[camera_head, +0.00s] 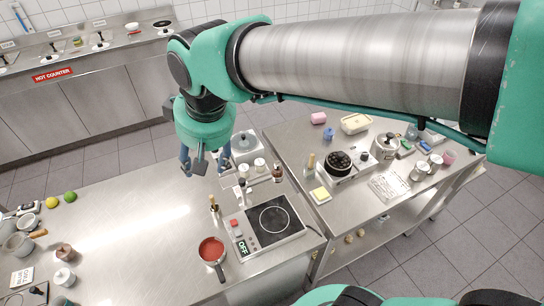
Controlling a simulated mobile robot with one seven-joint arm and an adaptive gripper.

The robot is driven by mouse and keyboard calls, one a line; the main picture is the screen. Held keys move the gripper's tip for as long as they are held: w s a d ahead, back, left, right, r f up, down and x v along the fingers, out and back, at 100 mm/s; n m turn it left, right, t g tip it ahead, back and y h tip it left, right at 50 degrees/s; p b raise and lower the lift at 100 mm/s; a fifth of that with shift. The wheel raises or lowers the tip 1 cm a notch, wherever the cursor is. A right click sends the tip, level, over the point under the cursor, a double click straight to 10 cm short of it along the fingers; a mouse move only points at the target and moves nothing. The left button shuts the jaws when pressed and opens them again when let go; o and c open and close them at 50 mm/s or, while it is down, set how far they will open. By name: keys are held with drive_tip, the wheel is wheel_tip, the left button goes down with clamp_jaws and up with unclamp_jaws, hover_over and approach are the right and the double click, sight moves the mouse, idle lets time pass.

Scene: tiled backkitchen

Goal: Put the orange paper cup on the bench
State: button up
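I cannot make out an orange paper cup for certain in this view. A brownish cup-like vessel (64,253) stands at the left of the near steel counter, and a pink cup (449,157) stands at the far right of the right steel table. Which surface is the bench is not clear; the near counter (130,225) and the right table (300,140) both have steel tops. My gripper (204,169) points down above the back of the near counter. Its fingers look spread apart, with nothing visible between them.
An induction hob (270,222) and a pan with red contents (211,250) occupy the near counter's right side. A black burner (340,163) stands on the right table. The near counter's middle is clear. A hot counter (90,85) runs behind.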

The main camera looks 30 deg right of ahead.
drive_tip(key=s+d+m+t+h, duration=0.1)
drive_tip(key=s+d+m, duration=0.3)
drive_tip(key=s+d, duration=0.7)
drive_tip(key=d, duration=0.3)
drive_tip(key=shift+s+d+f+t, duration=0.25)
drive_tip(key=shift+s+d+t, duration=0.1)
drive_tip(key=shift+t, duration=0.05)
